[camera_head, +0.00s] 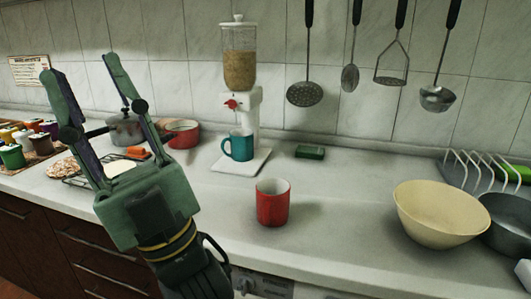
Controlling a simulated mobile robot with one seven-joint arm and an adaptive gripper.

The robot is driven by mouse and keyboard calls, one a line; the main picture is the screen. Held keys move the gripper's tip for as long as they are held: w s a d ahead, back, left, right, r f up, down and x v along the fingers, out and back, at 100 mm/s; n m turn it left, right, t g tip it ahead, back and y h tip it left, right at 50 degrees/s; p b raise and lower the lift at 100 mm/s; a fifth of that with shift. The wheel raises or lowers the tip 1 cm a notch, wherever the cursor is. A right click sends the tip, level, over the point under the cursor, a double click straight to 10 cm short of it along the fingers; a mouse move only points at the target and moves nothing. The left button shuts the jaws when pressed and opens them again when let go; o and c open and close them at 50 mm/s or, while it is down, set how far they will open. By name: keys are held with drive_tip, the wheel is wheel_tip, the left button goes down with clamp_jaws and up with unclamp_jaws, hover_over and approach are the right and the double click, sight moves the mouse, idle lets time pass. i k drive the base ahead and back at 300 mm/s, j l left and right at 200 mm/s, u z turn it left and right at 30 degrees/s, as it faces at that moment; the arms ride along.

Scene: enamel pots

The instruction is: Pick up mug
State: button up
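A red mug (272,203) stands upright on the grey counter near its front edge, right of my gripper. A teal mug (239,146) stands on the white base of a cereal dispenser, behind and left of the red one. My gripper (80,66) is raised at the left, its two fingers pointing up and spread apart with nothing between them. It is apart from both mugs. The red mug's handle is not visible.
The dispenser (239,60) rises behind the teal mug. A cream bowl (440,214), a grey pot (508,222) and a wire rack (474,167) stand at right. A red pan (182,134) and a grey pot (126,128) are behind my gripper. Counter around the red mug is clear.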

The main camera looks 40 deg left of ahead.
sight(241, 140)
drive_tip(key=k+j, duration=0.1)
drive_tip(key=j, duration=0.65)
drive_tip(key=k+j, duration=0.1)
drive_tip(key=j, duration=0.6)
drive_tip(key=u, duration=0.05)
